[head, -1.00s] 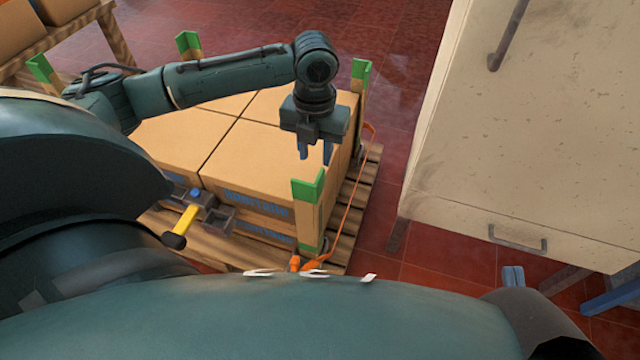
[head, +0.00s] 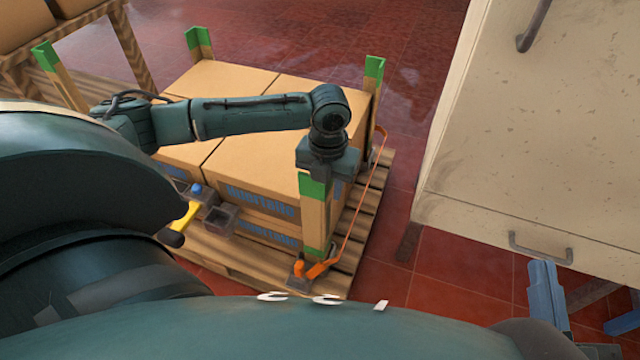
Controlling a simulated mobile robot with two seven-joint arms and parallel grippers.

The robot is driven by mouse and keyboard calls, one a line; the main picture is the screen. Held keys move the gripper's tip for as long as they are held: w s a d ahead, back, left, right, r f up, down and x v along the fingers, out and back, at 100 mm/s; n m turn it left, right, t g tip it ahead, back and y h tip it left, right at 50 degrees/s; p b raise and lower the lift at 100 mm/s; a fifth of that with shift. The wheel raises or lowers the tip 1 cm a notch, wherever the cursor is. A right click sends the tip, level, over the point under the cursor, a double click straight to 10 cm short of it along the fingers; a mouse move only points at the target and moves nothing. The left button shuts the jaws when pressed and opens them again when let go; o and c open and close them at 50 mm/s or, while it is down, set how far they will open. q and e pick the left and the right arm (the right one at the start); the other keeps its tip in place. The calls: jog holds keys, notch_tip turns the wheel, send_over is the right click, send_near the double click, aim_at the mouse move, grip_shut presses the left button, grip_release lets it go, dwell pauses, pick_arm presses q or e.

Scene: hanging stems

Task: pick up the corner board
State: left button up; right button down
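Corner boards with green tops stand upright at the corners of the carton stack. The nearest corner board (head: 316,221) is at the stack's front right corner. Another corner board (head: 373,78) is at the back right, one (head: 199,42) at the back, and one (head: 60,75) at the left. My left gripper (head: 327,170) points down right at the top of the nearest corner board, which covers its lower part. Its fingers are hidden, so I cannot tell whether they grip the board. My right gripper (head: 584,300) shows partly at the lower right, its blue fingers apart with nothing seen between them.
Cartons (head: 260,165) sit on a wooden pallet (head: 352,255). An orange strap (head: 366,205) runs along the pallet's right side. A yellow-handled tool (head: 186,217) is at the front left. A beige cabinet (head: 540,130) stands at the right, with bare red floor between.

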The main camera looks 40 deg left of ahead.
pick_arm(q)
jog(key=shift+r, duration=0.1)
grip_shut()
dwell(0.5)
